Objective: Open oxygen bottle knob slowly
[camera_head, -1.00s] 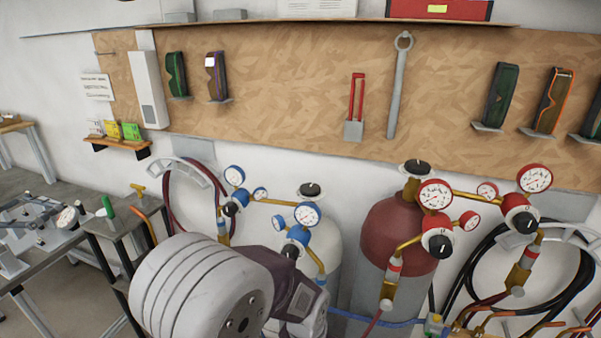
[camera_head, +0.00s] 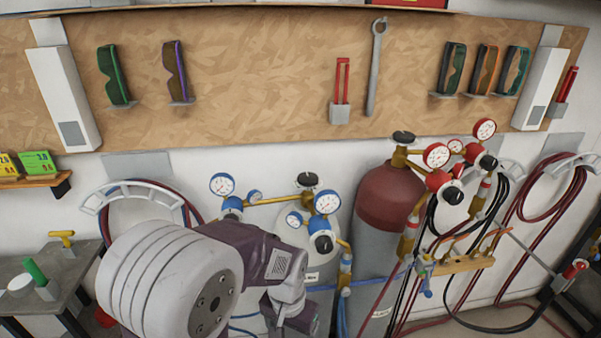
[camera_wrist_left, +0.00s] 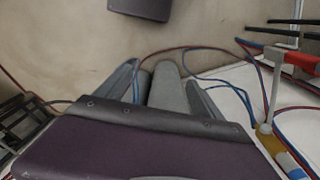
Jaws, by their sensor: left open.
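The oxygen bottle (camera_head: 322,262) appears to be the pale cylinder with blue regulators, standing against the wall in the head view. Its black top knob (camera_head: 307,180) is in plain sight, with nothing touching it. My left arm crosses in front of the bottle and hides part of its body. The left gripper's fingers are out of sight in the head view. In the left wrist view my left gripper (camera_wrist_left: 164,78) is open, its two grey fingers apart. A grey shape shows between them, and I cannot tell what it is. My right gripper is in neither view.
A dark red bottle (camera_head: 389,199) with red gauges stands right of the pale one. A brass manifold (camera_head: 462,263) and hoses hang further right. A grey side table (camera_head: 68,276) stands at left. Goggles and a wrench (camera_head: 377,70) hang on the board above.

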